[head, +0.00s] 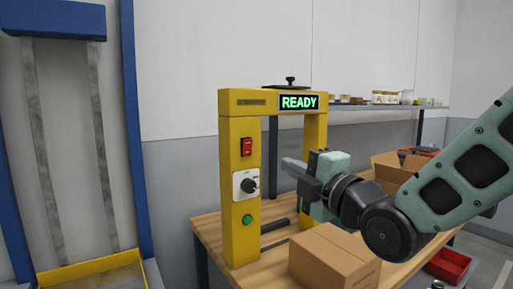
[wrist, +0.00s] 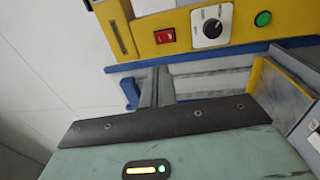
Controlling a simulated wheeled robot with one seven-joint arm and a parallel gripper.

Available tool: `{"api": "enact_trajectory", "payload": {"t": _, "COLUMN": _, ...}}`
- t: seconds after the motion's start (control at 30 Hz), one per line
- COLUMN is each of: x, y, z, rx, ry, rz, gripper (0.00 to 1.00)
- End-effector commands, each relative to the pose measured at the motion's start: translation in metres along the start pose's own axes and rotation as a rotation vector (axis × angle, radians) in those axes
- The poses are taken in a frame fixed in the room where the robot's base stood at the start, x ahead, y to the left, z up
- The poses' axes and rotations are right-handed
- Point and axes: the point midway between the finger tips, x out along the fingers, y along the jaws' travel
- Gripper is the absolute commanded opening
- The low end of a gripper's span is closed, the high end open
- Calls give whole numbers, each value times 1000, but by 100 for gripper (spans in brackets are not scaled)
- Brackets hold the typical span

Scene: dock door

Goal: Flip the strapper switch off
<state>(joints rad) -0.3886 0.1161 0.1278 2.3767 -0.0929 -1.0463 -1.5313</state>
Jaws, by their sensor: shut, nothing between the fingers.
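The yellow strapper frame (head: 240,190) stands on the wooden bench, its lit green display (head: 298,102) reading READY. On its left post are a red rocker switch (head: 247,147), a black knob on a white plate (head: 240,186) and a green button (head: 247,219). In the wrist view the red switch (wrist: 165,36), the knob plate (wrist: 211,25) and the green button (wrist: 263,18) show ahead of the fingers. My gripper (head: 287,163) is shut and empty, to the right of the left post and apart from the switch. In the wrist view my gripper (wrist: 158,75) points toward the panel.
A closed cardboard box (head: 333,258) sits on the bench (head: 210,235) below my gripper. An open box (head: 390,165), a red bin (head: 449,264) and a shelf with small items (head: 400,106) are to the right. A blue-framed dock door (head: 130,120) is at left.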

Motion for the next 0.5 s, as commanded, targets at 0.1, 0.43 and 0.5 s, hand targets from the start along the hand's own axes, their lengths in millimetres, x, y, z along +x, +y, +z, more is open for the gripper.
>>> {"api": "enact_trajectory", "payload": {"t": 0.1, "x": 1, "y": 0, "z": 0, "rx": 1, "ry": 0, "rz": -1, "gripper": 0}}
{"api": "enact_trajectory", "payload": {"t": 0.43, "x": 48, "y": 2, "z": 0, "rx": 3, "ry": -1, "rz": -4, "gripper": 0}}
{"api": "enact_trajectory", "payload": {"t": 0.5, "x": 62, "y": 2, "z": 0, "rx": 3, "ry": -1, "rz": -4, "gripper": 0}}
